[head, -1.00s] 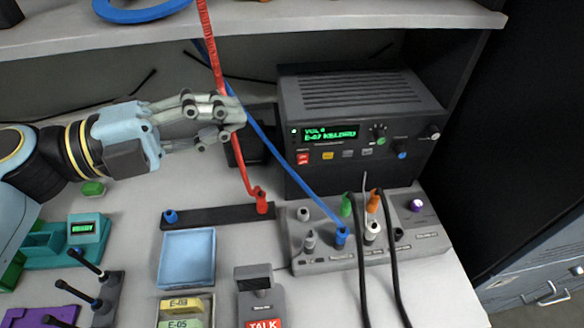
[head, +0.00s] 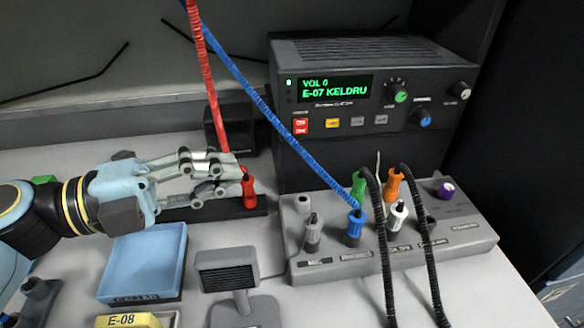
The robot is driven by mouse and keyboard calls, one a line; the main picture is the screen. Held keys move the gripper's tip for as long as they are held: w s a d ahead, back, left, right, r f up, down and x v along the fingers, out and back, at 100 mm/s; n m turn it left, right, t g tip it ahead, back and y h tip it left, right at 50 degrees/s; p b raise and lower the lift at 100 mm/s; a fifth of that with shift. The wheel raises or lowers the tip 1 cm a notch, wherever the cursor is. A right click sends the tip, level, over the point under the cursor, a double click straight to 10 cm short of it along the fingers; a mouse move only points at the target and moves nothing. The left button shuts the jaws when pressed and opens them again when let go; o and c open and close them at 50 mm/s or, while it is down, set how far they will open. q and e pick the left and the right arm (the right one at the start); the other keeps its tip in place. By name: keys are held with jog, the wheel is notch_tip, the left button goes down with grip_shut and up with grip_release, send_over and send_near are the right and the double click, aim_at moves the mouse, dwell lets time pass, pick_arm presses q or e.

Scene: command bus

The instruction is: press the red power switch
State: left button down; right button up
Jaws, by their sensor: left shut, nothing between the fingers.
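The red power switch (head: 301,126) is a small red rocker at the lower left of the dark radio's front (head: 370,100), left of a yellow button. The radio's green display is lit and reads "VOL 6" or similar and "E-07 KELDRU". My left gripper (head: 236,170) is shut and empty, its fingertips pointing right. In the picture it lies left of and below the switch, apart from it, and overlaps the red plug (head: 249,188); I cannot tell if they touch. My right gripper is not in view.
A red coiled cord (head: 208,80) hangs behind my gripper's fingertips. A blue cord (head: 270,110) crosses before the radio to the grey jack box (head: 450,235), which holds several plugs. A blue tray (head: 145,262) and a grey desk microphone (head: 228,272) stand in front.

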aim_at(301, 126)
pick_arm(q)
jog(key=shift+f, duration=0.2)
jog(key=w+d, duration=0.8)
jog(key=shift+d+f, duration=0.15)
jog(key=shift+f, duration=0.3)
jog(key=shift+w, duration=0.1)
